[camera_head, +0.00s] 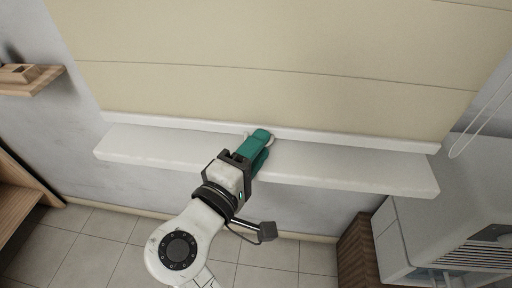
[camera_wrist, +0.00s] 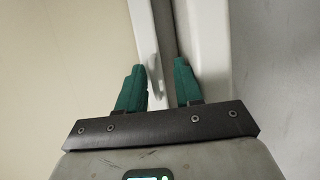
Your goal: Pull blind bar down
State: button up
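The cream blind (camera_head: 280,50) hangs low, with its white blind bar (camera_head: 340,137) along the lower edge, just above the white window sill (camera_head: 350,168). My gripper (camera_head: 262,143) is at the middle of the bar, its green fingers partly covering it. A small pale rounded part (camera_head: 272,138) of the bar shows beside the fingertips. In the wrist view my gripper (camera_wrist: 162,78) has its fingers apart. The bar (camera_wrist: 142,25) and its small white tab (camera_wrist: 153,75) lie between or close to the fingers. I cannot tell whether either finger touches them.
The sill lies close beneath my gripper. A white cabinet-like unit (camera_head: 435,220) stands at the right, with a looped white cord (camera_head: 475,125) above it. A wooden shelf (camera_head: 30,80) is on the left wall. The tiled floor (camera_head: 100,250) below is mostly clear.

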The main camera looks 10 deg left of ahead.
jog(key=shift+s, duration=0.1)
jog(key=shift+s+a+r, duration=0.1)
jog(key=shift+s+a, duration=0.1)
jog(key=shift+s, duration=0.05)
jog(key=v, duration=1)
jog(key=shift+p, duration=0.3)
